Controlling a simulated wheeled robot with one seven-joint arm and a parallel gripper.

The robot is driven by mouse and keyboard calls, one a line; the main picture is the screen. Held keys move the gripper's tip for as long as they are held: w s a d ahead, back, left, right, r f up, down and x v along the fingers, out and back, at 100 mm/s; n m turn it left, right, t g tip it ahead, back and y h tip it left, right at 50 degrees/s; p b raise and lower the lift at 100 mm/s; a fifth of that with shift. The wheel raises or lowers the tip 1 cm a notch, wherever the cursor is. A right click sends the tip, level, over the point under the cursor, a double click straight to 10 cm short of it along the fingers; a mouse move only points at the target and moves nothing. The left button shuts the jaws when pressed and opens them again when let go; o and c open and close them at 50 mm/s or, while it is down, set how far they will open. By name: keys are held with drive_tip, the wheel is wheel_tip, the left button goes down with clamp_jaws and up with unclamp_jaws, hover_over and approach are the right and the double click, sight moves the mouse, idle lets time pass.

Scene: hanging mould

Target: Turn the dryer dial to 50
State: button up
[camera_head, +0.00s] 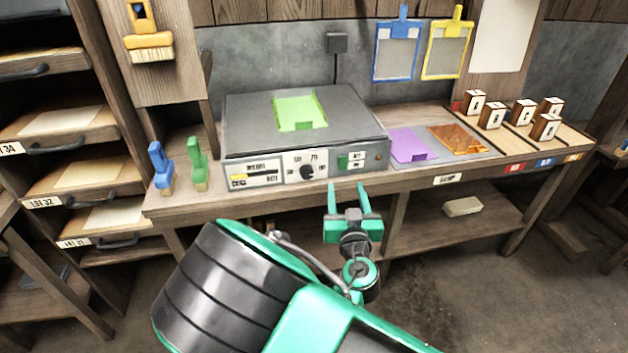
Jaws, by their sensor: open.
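The dryer (240,118) is a grey box on the wooden bench with a dark flat top. Its dial (307,172) is a black knob on a white front panel, with markings that look like 50 and 70 above it. The exact pointer direction is too small to tell.
A green mould (299,111) lies on the dryer. Blue (160,168) and green (197,165) brushes stand left of it. A purple sheet (411,145), an orange sheet (458,138) and several numbered blocks (491,115) are at right. Blue and yellow frames hang on the wall.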

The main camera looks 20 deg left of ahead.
sight(308, 175)
drive_tip(key=s+a+f+n+g+y, duration=0.1)
drive_tip(key=s+a+f+n+y, duration=0.1)
drive_tip(key=s+a+y, duration=0.3)
drive_tip(key=shift+g+h, duration=0.3)
drive_tip(key=shift+h, duration=0.6)
drive_tip(key=x, duration=1.1)
drive_tip(key=shift+w+a, duration=0.15)
drive_tip(key=shift+a, duration=0.2)
drive_tip(key=shift+c, duration=0.6)
drive_tip(key=c, duration=0.9)
